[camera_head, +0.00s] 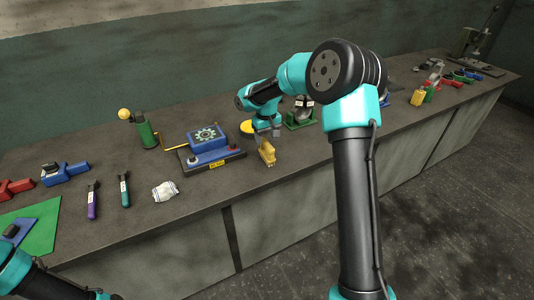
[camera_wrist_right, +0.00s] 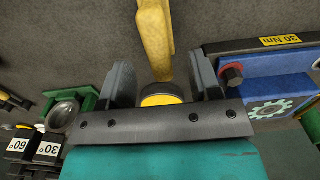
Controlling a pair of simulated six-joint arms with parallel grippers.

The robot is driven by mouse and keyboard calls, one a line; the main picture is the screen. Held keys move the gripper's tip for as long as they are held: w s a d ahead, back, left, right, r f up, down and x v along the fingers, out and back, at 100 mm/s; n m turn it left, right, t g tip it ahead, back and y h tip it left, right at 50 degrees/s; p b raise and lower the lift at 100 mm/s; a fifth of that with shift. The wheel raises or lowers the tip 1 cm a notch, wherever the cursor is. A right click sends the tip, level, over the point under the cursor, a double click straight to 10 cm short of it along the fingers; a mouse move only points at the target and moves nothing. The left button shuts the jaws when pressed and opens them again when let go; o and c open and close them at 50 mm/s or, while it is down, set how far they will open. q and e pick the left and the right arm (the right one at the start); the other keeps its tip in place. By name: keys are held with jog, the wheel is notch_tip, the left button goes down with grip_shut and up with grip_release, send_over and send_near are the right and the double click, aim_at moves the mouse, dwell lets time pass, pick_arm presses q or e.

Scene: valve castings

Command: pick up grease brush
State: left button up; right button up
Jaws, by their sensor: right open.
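No thing is clearly recognisable as the grease brush. A yellow piece (camera_head: 267,153) lies on the workbench (camera_head: 225,190) near its front edge, directly below my right gripper (camera_head: 267,132). In the right wrist view the yellow piece (camera_wrist_right: 155,40) reaches from the top edge toward the gap between the fingers of my right gripper (camera_wrist_right: 162,85), which is open. I cannot tell whether they touch. Two slim tools, one purple (camera_head: 92,203) and one teal (camera_head: 124,191), lie at the left and could be brushes. My left gripper is out of frame.
A blue block with a gear mark (camera_head: 206,136) stands on a dark base left of the right gripper. A yellow disc (camera_head: 248,127) lies behind. A green stand (camera_head: 301,118) is to the right. A white packet (camera_head: 165,191) and green mat (camera_head: 36,230) lie left.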

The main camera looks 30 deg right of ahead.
aim_at(267, 143)
jog(key=shift+d+f, duration=0.1)
jog(key=shift+f, duration=2.5)
grip_shut()
